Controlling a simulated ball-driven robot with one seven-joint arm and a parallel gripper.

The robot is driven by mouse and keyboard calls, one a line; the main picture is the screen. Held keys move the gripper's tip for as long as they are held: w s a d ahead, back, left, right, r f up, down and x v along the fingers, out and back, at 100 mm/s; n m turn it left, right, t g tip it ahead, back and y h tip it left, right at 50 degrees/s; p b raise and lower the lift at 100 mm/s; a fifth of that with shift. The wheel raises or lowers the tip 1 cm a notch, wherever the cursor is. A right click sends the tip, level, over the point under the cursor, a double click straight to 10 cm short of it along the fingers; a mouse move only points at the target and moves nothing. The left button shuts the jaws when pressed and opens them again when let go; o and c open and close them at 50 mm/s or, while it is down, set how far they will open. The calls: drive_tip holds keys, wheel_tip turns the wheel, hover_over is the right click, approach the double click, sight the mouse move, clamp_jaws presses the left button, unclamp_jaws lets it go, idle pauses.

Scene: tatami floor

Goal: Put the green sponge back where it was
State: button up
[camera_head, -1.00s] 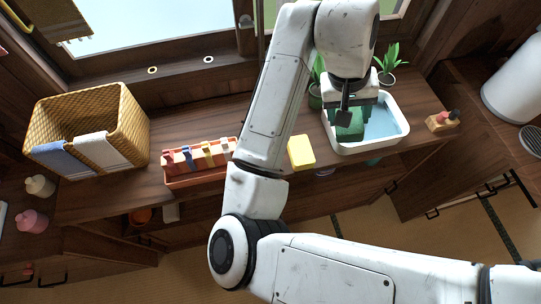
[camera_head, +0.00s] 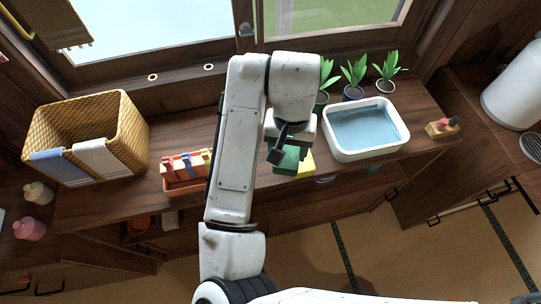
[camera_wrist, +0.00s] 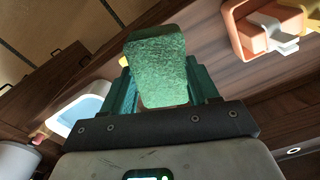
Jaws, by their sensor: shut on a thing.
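The green sponge (camera_wrist: 157,68) is held between the two fingers of my gripper (camera_wrist: 160,90) in the wrist view. In the head view the green sponge (camera_head: 287,161) hangs at my gripper (camera_head: 285,155), over the counter left of the white basin. The yellow sponge (camera_head: 307,163) shows just right of and partly behind it. I cannot tell how high the green sponge is above the counter.
A white basin of water (camera_head: 401,136) stands to the right, with several potted plants (camera_head: 356,75) behind it. An orange tray of clips (camera_head: 183,187) lies to the left, partly hidden by my arm. A woven basket (camera_head: 127,125) stands farther left.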

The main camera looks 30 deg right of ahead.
drive_tip(key=w+f, duration=0.1)
drive_tip(key=w+a+f, duration=0.1)
drive_tip(key=w+f, duration=0.2)
drive_tip(key=f, duration=0.1)
drive_tip(key=shift+w+a+f, duration=0.15)
drive_tip(key=shift+a+f, duration=0.1)
drive_tip(key=shift+a, duration=0.1)
wheel_tip(320, 180, down, 3)
drive_tip(key=shift+w+f, duration=0.1)
drive_tip(key=shift+f, duration=0.1)
drive_tip(key=o, duration=0.9)
wheel_tip(320, 180, up, 12)
drive_tip(key=shift+r, duration=0.1)
